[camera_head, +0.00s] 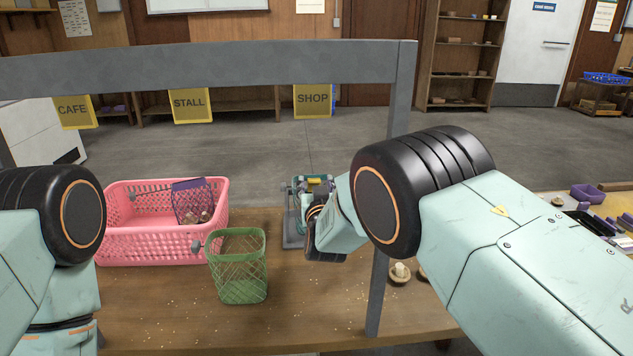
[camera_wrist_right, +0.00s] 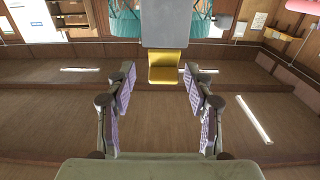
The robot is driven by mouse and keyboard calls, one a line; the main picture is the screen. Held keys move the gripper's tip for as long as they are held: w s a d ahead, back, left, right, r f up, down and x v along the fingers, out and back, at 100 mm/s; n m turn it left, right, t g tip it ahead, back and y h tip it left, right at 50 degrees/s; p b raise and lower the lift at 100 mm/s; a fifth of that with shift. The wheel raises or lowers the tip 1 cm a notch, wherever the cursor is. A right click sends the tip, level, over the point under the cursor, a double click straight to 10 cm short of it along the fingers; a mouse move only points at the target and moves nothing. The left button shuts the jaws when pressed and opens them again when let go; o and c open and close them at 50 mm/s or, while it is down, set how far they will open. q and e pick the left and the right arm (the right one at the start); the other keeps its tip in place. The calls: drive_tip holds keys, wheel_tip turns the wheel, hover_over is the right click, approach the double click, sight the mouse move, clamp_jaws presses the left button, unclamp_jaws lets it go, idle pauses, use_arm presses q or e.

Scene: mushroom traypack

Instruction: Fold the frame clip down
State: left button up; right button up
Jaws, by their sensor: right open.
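A small teal and grey device (camera_head: 296,222) stands at the back edge of the wooden table, with a yellow part on its top. My right gripper (camera_wrist_right: 159,72) is open and empty in the wrist view, its two purple-padded fingers apart. Between and just beyond the fingertips, a gold flap (camera_wrist_right: 168,68) hangs from a grey plate (camera_wrist_right: 178,25). I cannot tell for certain whether this flap is the frame clip. In the head view my right wrist is beside the device and hides part of it. My left arm shows at the left, but its gripper is out of view.
A pink basket (camera_head: 150,245) holding a purple basket (camera_head: 192,201) stands at the left of the table. A green basket (camera_head: 238,265) is in front. A grey frame (camera_head: 260,62) with hanging signs spans above. Mushrooms (camera_head: 400,273) lie right of its post. The front middle is clear.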

drive_tip(key=shift+w, duration=0.2)
drive_tip(key=shift+s+a+r, duration=0.3)
drive_tip(key=shift+s+r, duration=0.1)
drive_tip(key=shift+w+d+f, duration=0.2)
drive_tip(key=shift+f, duration=0.1)
drive_tip(key=c, duration=0.5)
drive_tip(key=shift+s+a+r, duration=0.1)
drive_tip(key=shift+a, duration=0.05)
drive_tip(key=c, duration=0.4)
clamp_jaws()
drive_tip(key=shift+w+r+g+p, duration=0.2)
drive_tip(key=shift+r+g+p, duration=0.25)
drive_tip(key=shift+p, duration=0.35)
drive_tip(key=g+p, duration=0.1)
drive_tip(key=w+g+p, duration=0.1)
drive_tip(key=g+p, duration=0.2)
drive_tip(key=p, duration=0.2)
drive_tip(key=shift+w+g, duration=0.3)
drive_tip(key=shift+g, duration=0.05)
